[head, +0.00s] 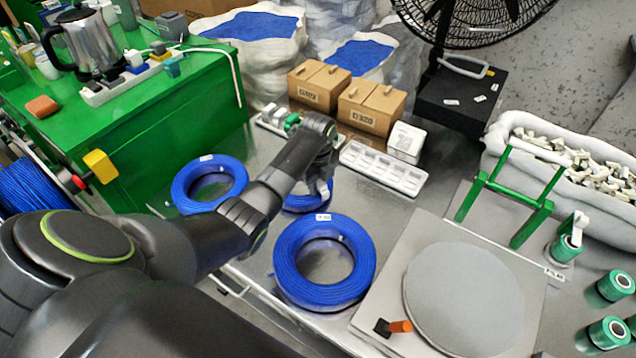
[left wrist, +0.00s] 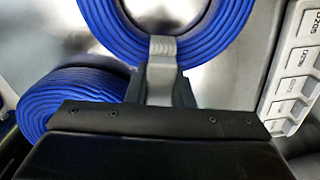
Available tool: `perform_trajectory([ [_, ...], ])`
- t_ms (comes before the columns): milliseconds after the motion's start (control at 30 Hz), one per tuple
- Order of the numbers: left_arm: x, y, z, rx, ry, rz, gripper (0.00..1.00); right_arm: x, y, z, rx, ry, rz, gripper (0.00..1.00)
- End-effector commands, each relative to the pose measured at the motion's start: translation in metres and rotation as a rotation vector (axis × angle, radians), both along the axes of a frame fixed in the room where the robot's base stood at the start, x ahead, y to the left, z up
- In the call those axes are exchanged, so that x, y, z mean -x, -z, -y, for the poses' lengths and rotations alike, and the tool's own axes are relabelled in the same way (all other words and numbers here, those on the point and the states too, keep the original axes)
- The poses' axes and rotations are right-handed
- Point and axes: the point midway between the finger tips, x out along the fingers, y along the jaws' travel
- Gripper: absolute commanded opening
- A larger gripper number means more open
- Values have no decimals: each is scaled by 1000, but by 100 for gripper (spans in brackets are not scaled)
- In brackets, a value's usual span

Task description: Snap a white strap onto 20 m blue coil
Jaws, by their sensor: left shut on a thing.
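Three blue coils lie on the grey metal table: one at the left (head: 187,187), one in the middle (head: 305,203) mostly hidden by my left arm, and a larger-looking one in front (head: 290,262) with a small white tag. My left gripper (head: 322,188) reaches down at the right edge of the middle coil. In the left wrist view, its light-grey ribbed tip (left wrist: 162,48) lies across that coil's ring (left wrist: 105,25). It looks shut on the ring; I cannot tell whether a white strap is between. Another coil (left wrist: 70,85) shows at lower left. My right gripper is not in view.
A white compartment tray (head: 385,168) lies right of the gripper. Brown boxes (head: 370,105) stand behind it. A grey plate with a round turntable (head: 460,290) is at the front right, beside a green frame (head: 515,195). A green bench (head: 130,130) stands at the left.

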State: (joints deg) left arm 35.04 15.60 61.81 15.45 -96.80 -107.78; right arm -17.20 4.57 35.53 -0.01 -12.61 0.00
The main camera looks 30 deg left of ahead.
Motion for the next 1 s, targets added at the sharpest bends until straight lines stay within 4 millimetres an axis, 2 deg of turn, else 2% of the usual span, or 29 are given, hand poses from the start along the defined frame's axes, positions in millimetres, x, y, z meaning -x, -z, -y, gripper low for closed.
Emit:
perform_trajectory([
  [733,0,16,0,0,0,-1,1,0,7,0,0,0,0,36],
  [1000,0,12,0,0,0,0,1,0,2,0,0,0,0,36],
])
